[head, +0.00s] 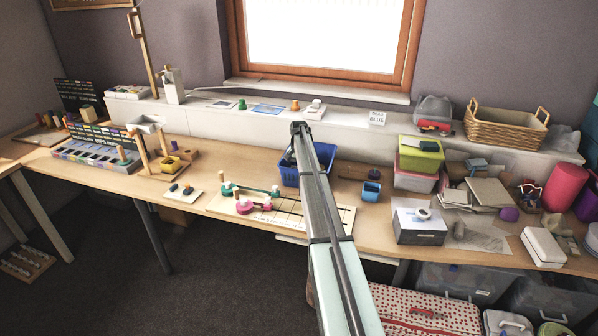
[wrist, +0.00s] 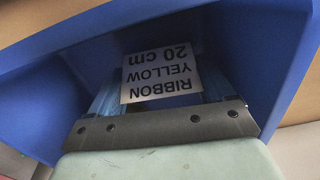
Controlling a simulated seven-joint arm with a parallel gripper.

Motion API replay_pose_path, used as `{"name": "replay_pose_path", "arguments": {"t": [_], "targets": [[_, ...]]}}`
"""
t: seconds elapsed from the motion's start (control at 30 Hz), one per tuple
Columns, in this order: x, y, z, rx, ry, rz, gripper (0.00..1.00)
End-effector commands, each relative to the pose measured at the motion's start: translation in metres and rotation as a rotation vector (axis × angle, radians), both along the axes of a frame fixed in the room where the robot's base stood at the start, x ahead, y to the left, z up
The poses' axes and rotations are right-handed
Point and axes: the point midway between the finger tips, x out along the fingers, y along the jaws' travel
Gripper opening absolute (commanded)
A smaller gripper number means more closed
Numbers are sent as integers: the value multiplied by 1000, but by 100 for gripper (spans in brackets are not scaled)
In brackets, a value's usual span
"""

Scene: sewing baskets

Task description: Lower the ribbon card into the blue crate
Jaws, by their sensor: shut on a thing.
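The blue crate (head: 289,179) stands on the table near the middle of the head view, partly hidden behind my arm. In the wrist view its blue walls (wrist: 268,45) surround the fingers. My gripper (wrist: 160,82) is shut on the white ribbon card (wrist: 160,74), which reads "RIBBON YELLOW 20 cm" upside down. The card is between the two bluish fingers, within the crate's opening as seen from the wrist. Its lower edge and the crate floor cannot be made out. In the head view the card is hidden by my arm.
A board with coloured pieces (head: 285,208) lies in front of the crate. A small blue box (head: 371,190) stands to its right. A white ledge (head: 225,122) runs behind, with a card reading "BLUE" (head: 377,118). Boxes and a green bin (head: 421,155) crowd the right.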

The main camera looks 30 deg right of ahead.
Motion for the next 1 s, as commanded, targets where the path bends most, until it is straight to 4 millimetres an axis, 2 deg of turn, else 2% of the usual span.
{"name": "replay_pose_path", "arguments": {"t": [1.0], "targets": [[0,0,-13,0,0,0,54]]}}
